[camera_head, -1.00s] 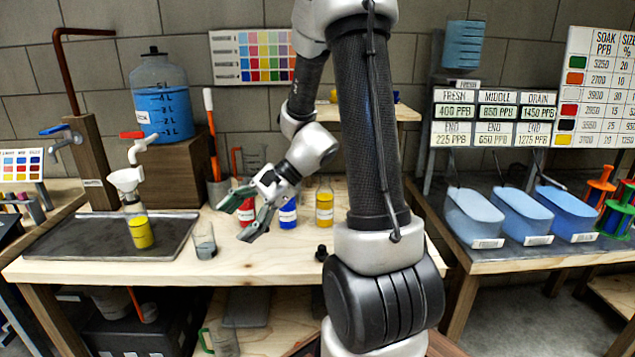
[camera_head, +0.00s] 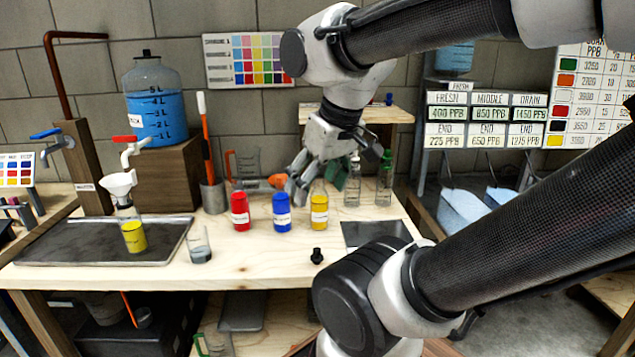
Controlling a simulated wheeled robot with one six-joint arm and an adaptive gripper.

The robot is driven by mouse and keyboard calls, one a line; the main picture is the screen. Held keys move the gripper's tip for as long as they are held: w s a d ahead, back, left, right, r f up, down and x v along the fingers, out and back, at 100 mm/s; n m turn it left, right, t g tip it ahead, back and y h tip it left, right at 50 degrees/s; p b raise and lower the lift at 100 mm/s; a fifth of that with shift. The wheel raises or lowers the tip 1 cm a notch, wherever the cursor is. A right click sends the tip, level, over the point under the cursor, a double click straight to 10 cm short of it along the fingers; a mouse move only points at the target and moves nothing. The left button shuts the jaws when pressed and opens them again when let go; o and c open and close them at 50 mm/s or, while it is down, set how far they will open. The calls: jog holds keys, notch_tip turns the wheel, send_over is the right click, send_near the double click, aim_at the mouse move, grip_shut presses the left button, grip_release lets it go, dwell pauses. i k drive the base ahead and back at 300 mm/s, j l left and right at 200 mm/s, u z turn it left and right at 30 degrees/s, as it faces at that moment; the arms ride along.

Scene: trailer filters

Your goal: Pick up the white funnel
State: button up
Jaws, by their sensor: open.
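The white funnel (camera_head: 117,186) sits upright in the mouth of a clear vessel holding yellow liquid (camera_head: 134,236). The vessel stands on the dark tray (camera_head: 60,243) at the left of the bench, below a tap with a red handle (camera_head: 128,140). My gripper (camera_head: 312,188) is open over the back of the bench, well to the right of the funnel. Its fingers are close to the yellow bottle (camera_head: 319,212), and I cannot tell whether they touch it. An orange-tipped item (camera_head: 278,181) shows beside the fingers.
A red bottle (camera_head: 240,212) and a blue bottle (camera_head: 282,213) stand between funnel and gripper. A small beaker (camera_head: 199,244) stands right of the tray. A black stopper (camera_head: 317,256) is near the front. Clear bottles (camera_head: 384,180) stand at the right.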

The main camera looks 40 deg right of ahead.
aim_at(121, 187)
jog(key=i+j+z, duration=0.45)
jog(key=j, duration=0.2)
jog(key=j+z, duration=0.25)
jog(key=i+j+z, duration=0.2)
jog(key=j, duration=0.3)
jog(key=j+z, duration=0.25)
jog(key=j, duration=0.15)
